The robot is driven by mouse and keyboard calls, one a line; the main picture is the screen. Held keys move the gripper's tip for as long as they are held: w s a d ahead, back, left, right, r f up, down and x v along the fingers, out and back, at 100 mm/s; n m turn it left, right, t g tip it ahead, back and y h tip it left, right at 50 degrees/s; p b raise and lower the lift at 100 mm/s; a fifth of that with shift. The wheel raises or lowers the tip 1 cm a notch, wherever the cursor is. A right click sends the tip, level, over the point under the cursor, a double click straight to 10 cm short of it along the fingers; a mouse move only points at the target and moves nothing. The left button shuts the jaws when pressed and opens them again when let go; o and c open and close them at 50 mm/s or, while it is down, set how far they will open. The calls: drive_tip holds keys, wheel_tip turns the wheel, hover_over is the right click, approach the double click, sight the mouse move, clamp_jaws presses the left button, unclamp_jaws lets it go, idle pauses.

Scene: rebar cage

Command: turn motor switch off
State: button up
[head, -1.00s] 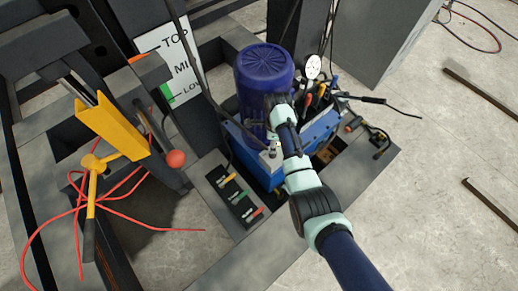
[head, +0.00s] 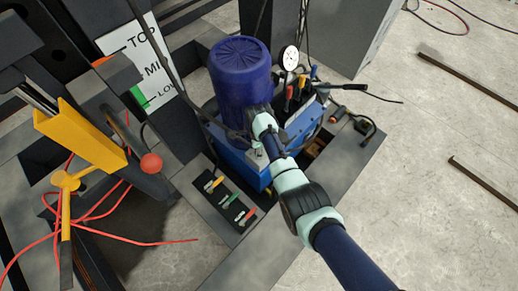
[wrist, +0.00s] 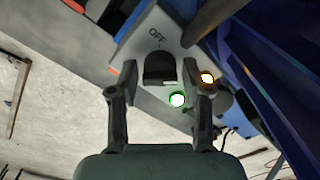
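In the wrist view a pale grey switch box (wrist: 142,38) carries the printed word OFF and a dark switch (wrist: 159,66) below it. A bright green lamp (wrist: 177,100) glows under the switch, and an orange lamp (wrist: 207,78) shows bright beside it. My gripper (wrist: 160,88) is open, with one finger on each side of the switch in this view; I see no clear contact. In the head view my arm's end is beside the blue motor (head: 240,72), and the switch box and my fingertips are hidden there.
A blue pump unit (head: 232,152) stands under the motor, with a gauge (head: 289,58) and tools behind it. A panel with coloured levers (head: 228,200) lies in front. A yellow bracket (head: 80,138) and red cables are at left. Open concrete floor is at right.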

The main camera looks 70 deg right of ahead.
drive_tip(key=c, duration=0.7)
drive_tip(key=shift+c, duration=0.2)
drive_tip(key=shift+n, duration=0.3)
drive_tip(key=n+p, duration=0.2)
drive_tip(key=n, duration=0.1)
drive_tip(key=shift+r+n, duration=0.1)
drive_tip(key=shift+n, duration=0.3)
drive_tip(key=n+p, duration=0.1)
drive_tip(key=n, duration=1.2)
drive_tip(key=shift+n+p, duration=0.3)
drive_tip(key=shift+p, duration=0.05)
